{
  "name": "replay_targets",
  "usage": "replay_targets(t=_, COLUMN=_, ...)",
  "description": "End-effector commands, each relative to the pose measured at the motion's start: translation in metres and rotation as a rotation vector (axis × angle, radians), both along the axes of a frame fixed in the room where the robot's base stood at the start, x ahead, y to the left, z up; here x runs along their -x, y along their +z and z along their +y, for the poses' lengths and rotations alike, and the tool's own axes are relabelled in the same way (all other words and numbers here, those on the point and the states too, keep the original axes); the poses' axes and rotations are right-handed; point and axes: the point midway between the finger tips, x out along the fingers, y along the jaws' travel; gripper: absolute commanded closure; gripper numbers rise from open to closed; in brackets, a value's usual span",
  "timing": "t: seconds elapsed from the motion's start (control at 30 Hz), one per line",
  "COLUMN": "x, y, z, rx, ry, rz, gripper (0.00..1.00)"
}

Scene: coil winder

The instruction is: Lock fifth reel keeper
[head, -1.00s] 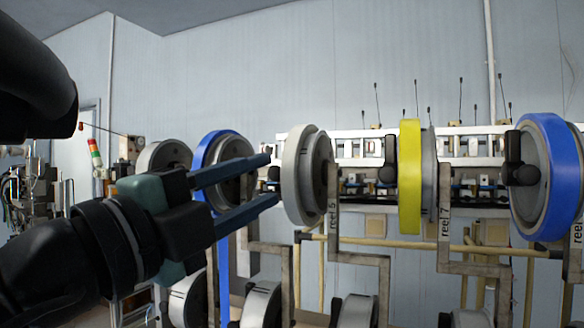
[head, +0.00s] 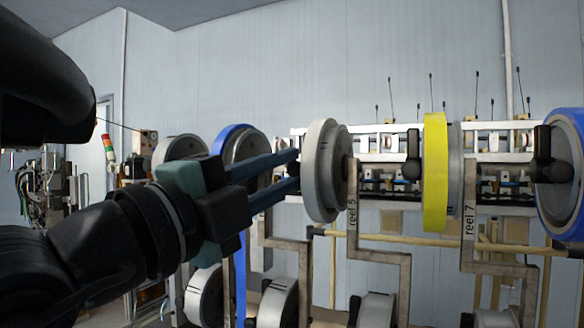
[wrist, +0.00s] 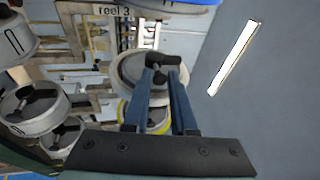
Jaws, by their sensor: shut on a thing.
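The fifth reel (head: 324,170) is light grey-white and stands beside the plate lettered reel 5 (head: 352,212). It also shows in the wrist view (wrist: 128,70), beyond my fingers. Its keeper is a black knob-like piece at the hub, visible in the wrist view (wrist: 160,58) at my fingertips. In the head view it is almost wholly hidden by the fingers. My gripper (head: 296,170) has its two blue fingers on either side of the keeper, shut on it, left of the reel face. The keeper's exact angle is hard to tell.
A yellow reel (head: 434,172) with a black keeper (head: 413,155) and a blue reel (head: 566,172) stand to the right. Another blue-rimmed reel (head: 234,135) is behind my fingers. More reels (head: 278,302) hang below. Bent metal brackets (head: 384,258) run beneath the row.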

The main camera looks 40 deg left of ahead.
Motion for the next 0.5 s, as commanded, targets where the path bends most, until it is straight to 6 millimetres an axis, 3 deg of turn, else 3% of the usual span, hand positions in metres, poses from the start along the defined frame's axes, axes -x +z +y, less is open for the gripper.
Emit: replay_targets(t=0.5, x=0.0103, y=0.0015, z=-0.0015, rx=-0.002, ry=0.003, rz=-0.006, gripper=1.0)
